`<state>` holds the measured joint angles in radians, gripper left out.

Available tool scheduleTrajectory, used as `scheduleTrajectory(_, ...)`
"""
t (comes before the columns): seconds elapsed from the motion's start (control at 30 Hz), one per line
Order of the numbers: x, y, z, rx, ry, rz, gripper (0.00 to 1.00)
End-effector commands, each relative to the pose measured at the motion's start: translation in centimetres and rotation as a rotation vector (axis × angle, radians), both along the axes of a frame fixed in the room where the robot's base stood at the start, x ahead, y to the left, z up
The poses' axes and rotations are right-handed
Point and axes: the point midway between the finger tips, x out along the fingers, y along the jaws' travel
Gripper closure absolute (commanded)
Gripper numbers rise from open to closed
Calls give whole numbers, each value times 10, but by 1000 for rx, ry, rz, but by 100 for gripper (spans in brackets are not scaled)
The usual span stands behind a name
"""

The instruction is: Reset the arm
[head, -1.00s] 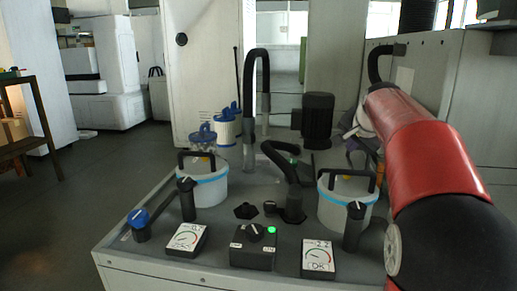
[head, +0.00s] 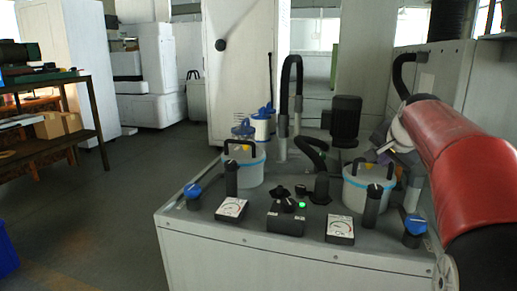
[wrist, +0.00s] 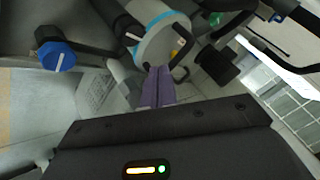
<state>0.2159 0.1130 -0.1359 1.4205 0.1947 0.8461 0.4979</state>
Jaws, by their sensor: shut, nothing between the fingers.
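My red-and-black arm reaches in from the right of the head view. My gripper (wrist: 158,88) shows purple fingers pressed together in the wrist view, with nothing between them. In the head view it is small, partly behind the arm, above and beside the right white pot (head: 368,190) with a blue band. In the wrist view the fingertips appear close to a blue-banded pot (wrist: 160,38) and its black handle; I cannot tell whether they touch it.
The light bench (head: 290,255) carries a left pot (head: 243,168), gauges, a switch box (head: 286,219) with a green light, and blue-knobbed valves (head: 415,230). A wooden shelf (head: 50,150) and blue bin (head: 5,250) stand left. The floor between shelf and bench is clear.

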Motion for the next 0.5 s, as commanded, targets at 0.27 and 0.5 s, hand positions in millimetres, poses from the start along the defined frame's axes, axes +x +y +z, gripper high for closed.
scheduleTrajectory(0.27, -43, 34, -8, -44, 43, 99, 100)
scheduleTrajectory(0.5, -109, 78, -31, -120, 108, 252, 100)
